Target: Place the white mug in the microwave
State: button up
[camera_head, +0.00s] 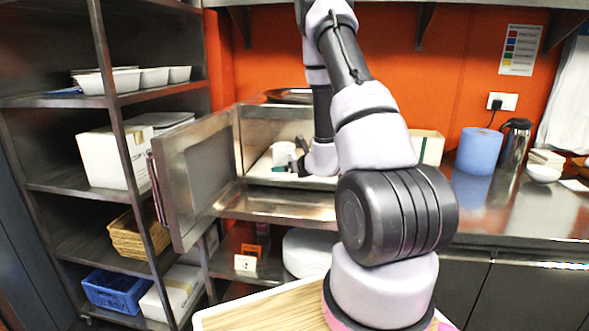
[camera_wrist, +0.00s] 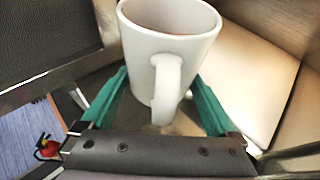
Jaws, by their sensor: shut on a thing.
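The white mug (camera_wrist: 168,45) is upright between the green fingers of my gripper (camera_wrist: 160,100) in the wrist view, its handle pointing toward the gripper's palm. My gripper is shut on it. In the head view the mug (camera_head: 283,153) shows at the opening of the microwave (camera_head: 240,145), partly hidden by my gripper and arm. The microwave door (camera_head: 196,172) stands open to the left. I cannot tell whether the mug touches the microwave floor (camera_head: 262,172).
A steel shelf rack (camera_head: 112,98) with white containers stands to the left. On the steel counter (camera_head: 520,205) to the right are a blue paper roll (camera_head: 480,151), a steel flask (camera_head: 514,143) and a white bowl (camera_head: 543,173). A wooden board (camera_head: 265,310) is in front.

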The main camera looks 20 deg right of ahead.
jog(key=w+d, duration=0.3)
jog(key=w, duration=0.1)
jog(key=w+d, duration=0.3)
jog(key=w, duration=0.1)
jog(key=w+d, duration=0.3)
jog(key=w, duration=0.2)
jog(key=shift+w+f, duration=0.1)
jog(key=shift+f, duration=3.2)
jog(key=shift+w+d+f, duration=0.1)
jog(key=shift+f, duration=0.1)
jog(key=shift+f, duration=0.15)
